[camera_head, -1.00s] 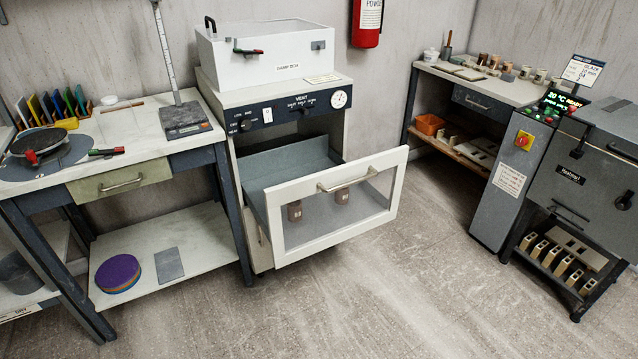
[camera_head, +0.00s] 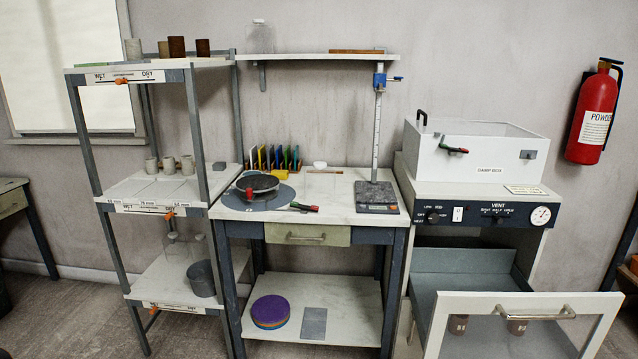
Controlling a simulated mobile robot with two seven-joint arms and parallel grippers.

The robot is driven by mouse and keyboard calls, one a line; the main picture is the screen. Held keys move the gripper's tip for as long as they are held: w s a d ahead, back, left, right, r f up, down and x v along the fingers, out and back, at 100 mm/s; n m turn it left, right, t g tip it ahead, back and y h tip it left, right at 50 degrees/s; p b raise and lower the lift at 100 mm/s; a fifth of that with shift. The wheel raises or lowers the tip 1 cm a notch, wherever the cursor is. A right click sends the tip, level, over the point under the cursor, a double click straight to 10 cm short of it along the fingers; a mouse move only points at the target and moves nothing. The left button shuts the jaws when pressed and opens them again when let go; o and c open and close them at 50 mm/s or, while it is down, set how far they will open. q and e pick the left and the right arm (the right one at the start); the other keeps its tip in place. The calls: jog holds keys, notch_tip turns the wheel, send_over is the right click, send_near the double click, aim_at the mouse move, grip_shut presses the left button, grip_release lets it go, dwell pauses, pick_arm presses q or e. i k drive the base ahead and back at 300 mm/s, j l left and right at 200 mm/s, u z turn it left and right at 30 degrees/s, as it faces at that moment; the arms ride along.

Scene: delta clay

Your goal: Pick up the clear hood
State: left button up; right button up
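A clear hood with a small pale knob (camera_head: 260,38) stands at the left end of the wall shelf, above the workbench. More clear, knobbed shapes, hard to make out, stand on the lower shelf of the rack at left, one of them (camera_head: 173,250) behind the grey bucket. Neither of my grippers is in view.
The wall shelf (camera_head: 320,57) also bears a flat brown piece. The workbench (camera_head: 345,205) holds a turntable, coloured cards and a height gauge. At right, the cabinet's front door (camera_head: 440,322) hangs open into the room. The rack (camera_head: 204,130) stands close left of the workbench.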

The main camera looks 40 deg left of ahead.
aim_at(319, 178)
jog(key=i+j+z, duration=0.25)
jog(key=j, duration=0.65)
jog(key=j+z, duration=0.2)
jog(key=j, duration=0.7)
jog(key=i+j+z, duration=0.1)
jog(key=j+z, duration=0.15)
jog(key=j, duration=0.75)
